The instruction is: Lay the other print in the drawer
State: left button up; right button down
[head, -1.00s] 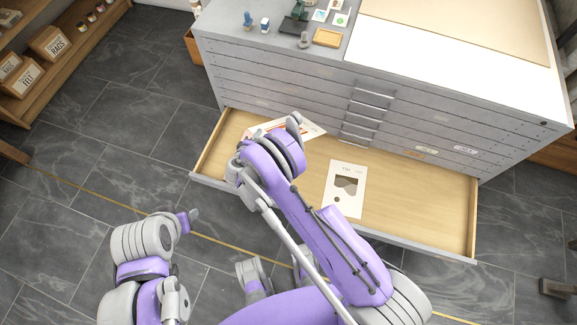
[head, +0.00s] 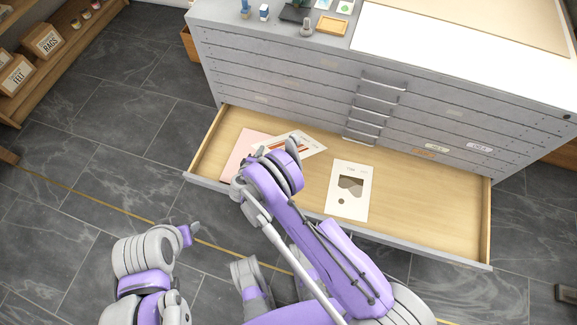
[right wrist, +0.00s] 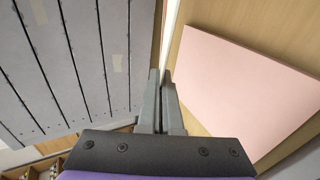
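My right gripper (head: 293,148) is low over the left half of the open drawer (head: 425,207). Its fingers look closed in the right wrist view (right wrist: 160,85). They are shut on a white print with an orange-red picture (head: 306,141), tilted and partly hidden by my gripper. In the right wrist view a thin pale strip beyond the fingertips looks like its edge. A white print with grey-brown shapes (head: 349,190) lies flat on the drawer floor, right of my arm. My left gripper (head: 190,233) is outside the drawer at lower left; its fingers are unclear.
A pink sheet (head: 243,155) lies at the drawer's left; it also shows in the right wrist view (right wrist: 240,80). The grey cabinet (head: 300,90) rises behind the drawer. The drawer's right part is bare. A shelf with boxes (head: 43,40) stands at far left.

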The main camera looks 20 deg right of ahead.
jog(key=shift+f+b, duration=1.1)
jog(key=shift+f, duration=0.7)
jog(key=c, duration=1.3)
grip_release()
jog(key=shift+o, duration=0.2)
jog(key=v, duration=0.8)
jog(key=shift+p, duration=0.4)
notch_tip(320, 180, up, 8)
jog(key=s+a+p, duration=0.1)
jog(key=s+p, duration=0.1)
jog(key=p, duration=0.1)
jog(key=shift+s+f, duration=0.15)
jog(key=shift+f, duration=0.1)
jog(key=shift+a, duration=0.15)
